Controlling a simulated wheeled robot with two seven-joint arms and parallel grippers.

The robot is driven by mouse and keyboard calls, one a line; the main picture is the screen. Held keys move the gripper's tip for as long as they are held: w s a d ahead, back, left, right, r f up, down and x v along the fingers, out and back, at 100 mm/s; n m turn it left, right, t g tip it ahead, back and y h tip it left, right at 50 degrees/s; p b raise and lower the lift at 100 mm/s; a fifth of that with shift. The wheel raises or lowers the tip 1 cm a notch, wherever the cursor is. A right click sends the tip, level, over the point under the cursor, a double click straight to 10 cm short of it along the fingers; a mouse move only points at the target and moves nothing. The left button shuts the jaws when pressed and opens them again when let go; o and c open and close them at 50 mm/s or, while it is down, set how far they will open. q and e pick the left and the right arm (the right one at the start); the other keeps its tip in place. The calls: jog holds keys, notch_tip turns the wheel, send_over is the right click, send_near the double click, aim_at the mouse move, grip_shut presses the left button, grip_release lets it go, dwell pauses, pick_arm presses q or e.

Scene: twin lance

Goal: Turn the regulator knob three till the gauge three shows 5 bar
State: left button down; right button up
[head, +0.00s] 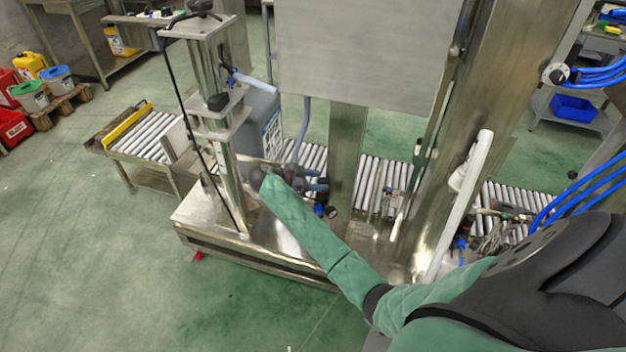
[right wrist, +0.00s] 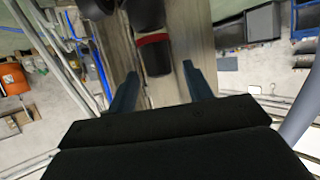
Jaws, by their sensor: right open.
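My right gripper (head: 318,181) is at the end of the green-sleeved arm, in front of the steel post of the machine. In the right wrist view its two dark blue fingers (right wrist: 160,70) are apart, with nothing gripped. A black cylindrical part with a red band (right wrist: 154,55), which looks like a regulator knob, lies in line with the gap between them. I cannot tell whether they reach around it. A small round gauge (head: 332,212) sits just below the gripper in the head view. Its reading and number are too small to read. My left gripper is not in view.
A steel post (head: 345,150) and a large grey panel (head: 365,50) stand close behind and above the gripper. A roller conveyor (head: 153,132) runs behind. A grey canister (head: 262,115) stands left of the post. The green floor at front left is clear.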

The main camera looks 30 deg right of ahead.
jog(key=c, duration=1)
jog(key=shift+w+d+r+m+g+y, duration=0.15)
jog(key=shift+m+g+y, duration=0.2)
jog(key=shift+m+g, duration=0.45)
jog(key=shift+w+f+m+g+y, duration=0.15)
jog(key=shift+m+g+y, duration=0.2)
jog(key=shift+m+g, duration=0.4)
jog(key=shift+r, duration=0.1)
jog(key=o, duration=1)
